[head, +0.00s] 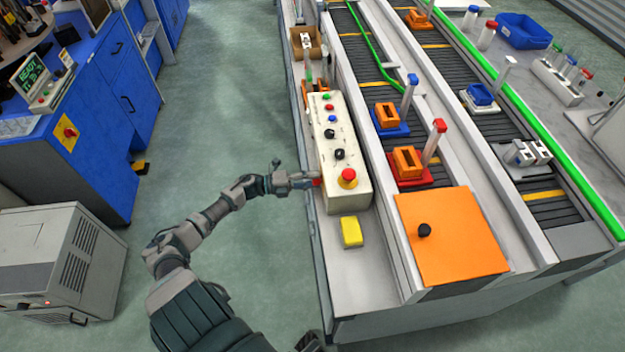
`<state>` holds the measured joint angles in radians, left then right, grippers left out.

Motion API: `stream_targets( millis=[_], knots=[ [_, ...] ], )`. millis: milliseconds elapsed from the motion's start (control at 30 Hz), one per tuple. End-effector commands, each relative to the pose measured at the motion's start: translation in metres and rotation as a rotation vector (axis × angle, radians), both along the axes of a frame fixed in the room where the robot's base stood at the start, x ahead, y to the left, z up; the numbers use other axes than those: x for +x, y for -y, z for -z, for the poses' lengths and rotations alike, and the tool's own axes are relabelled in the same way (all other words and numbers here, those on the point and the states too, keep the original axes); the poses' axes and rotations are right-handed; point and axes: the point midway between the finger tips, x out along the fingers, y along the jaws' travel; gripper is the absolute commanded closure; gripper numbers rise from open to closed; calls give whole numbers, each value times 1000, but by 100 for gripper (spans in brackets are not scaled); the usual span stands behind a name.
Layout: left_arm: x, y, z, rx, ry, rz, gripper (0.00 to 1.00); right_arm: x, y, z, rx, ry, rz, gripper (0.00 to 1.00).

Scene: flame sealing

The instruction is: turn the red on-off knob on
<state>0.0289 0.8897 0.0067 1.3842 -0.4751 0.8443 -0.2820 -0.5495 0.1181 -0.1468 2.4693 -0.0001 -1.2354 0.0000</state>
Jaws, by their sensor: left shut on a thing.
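The red on-off knob (317,182) shows as a small patch of red at the left side of the cream control box (336,135). My left gripper (304,181) reaches in from the left and is shut on this knob. The fingers cover most of the knob, so its turn position cannot be made out. A red mushroom button (348,177) on a yellow base sits on top of the box, just right of my left gripper. A small dark part at the bottom edge may belong to my right gripper; its jaws cannot be made out.
Black, green, blue and red buttons line the box top. A yellow block (351,232) lies in front of the box. An orange plate (450,236) with a black knob covers the conveyor's near end. Blue cabinets (100,110) stand at left; the floor between is clear.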

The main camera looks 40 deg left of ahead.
Motion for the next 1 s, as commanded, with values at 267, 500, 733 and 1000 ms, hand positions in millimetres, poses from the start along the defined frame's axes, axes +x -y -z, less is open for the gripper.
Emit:
stream_targets(
  millis=[267, 500, 733, 1000],
  knots=[
    [-2, 0, 8, 11, -9, 1, 94, 0, 0, 1, 0, 0, 0, 20],
    [-2, 0, 7, 9, -8, 1, 34, 1, 0, 1, 0, 0, 1, 20],
    [-1, 0, 4, 8, -4, 1, 34, 1, 0, 1, 0, 1, 2, 20],
    [-1, 1, 2, 7, -1, 1, 34, 1, 0, 0, 1, 1, 3, 20]
  ],
)
